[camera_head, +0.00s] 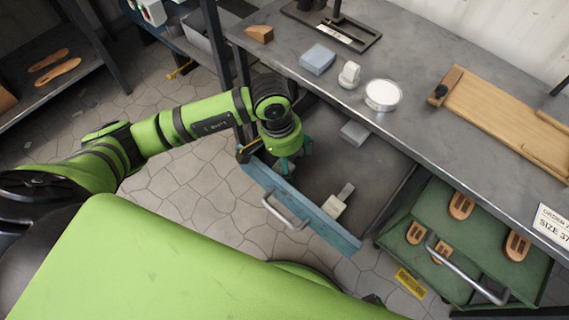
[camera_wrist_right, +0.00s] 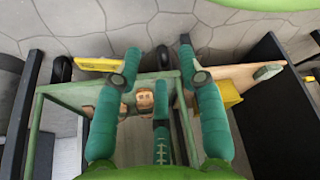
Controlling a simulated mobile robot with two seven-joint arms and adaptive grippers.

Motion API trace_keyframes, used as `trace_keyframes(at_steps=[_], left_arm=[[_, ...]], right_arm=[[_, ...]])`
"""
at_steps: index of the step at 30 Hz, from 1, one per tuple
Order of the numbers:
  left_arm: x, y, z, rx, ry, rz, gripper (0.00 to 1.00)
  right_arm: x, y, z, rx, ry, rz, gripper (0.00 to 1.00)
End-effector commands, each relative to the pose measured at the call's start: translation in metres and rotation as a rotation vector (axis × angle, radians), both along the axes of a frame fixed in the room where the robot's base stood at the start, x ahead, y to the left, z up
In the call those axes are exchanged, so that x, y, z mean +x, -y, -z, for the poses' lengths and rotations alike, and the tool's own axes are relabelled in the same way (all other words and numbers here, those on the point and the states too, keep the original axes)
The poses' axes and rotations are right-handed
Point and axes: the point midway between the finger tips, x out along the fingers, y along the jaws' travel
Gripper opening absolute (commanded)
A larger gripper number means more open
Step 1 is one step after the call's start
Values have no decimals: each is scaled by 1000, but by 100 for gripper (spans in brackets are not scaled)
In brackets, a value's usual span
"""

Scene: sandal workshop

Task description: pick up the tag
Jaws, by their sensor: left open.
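A yellow printed tag (camera_head: 411,282) lies at the foot of the green drawer in the head view; its print is too small to read. A white order card (camera_head: 552,226) reading "SIZE 37" hangs at the bench's right front edge. I cannot tell which of the two is the tag meant. My left gripper (camera_head: 288,163) points down, open and empty, at the back edge of the blue drawer front, apart from both. My right gripper (camera_wrist_right: 158,75) shows in the right wrist view with its teal fingers spread and nothing visible between them.
The blue-fronted drawer (camera_head: 318,222) stands open, holding a pale tool (camera_head: 338,202) and a grey block (camera_head: 354,133). The green drawer (camera_head: 390,232) holds several wooden soles. The bench (camera_head: 410,55) carries a blue block (camera_head: 317,58), a white dish (camera_head: 382,94) and a wooden board (camera_head: 505,115).

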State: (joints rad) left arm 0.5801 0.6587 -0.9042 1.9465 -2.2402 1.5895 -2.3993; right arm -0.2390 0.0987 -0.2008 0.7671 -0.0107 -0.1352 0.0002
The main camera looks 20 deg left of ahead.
Motion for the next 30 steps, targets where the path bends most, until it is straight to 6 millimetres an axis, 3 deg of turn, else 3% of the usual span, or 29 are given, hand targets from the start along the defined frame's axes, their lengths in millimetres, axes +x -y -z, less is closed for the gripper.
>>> trace_keyframes(at_steps=[2, 6, 20, 26, 30], left_arm=[[0, 0, 0, 0, 0, 0, 81], [0, 0, 0, -1, 0, 0, 25], [0, 0, -2, -1, 1, -1, 24], [1, 0, -20, -1, 4, 0, 24], [2, 2, -45, -1, 7, 2, 24]], right_arm=[[3, 0, -1, 0, 5, 0, 40], [7, -1, -2, 2, 12, 1, 40], [10, -2, -3, 4, 19, 2, 40], [10, -2, -2, 4, 19, 2, 40], [11, -2, 0, 5, 22, 2, 40]])
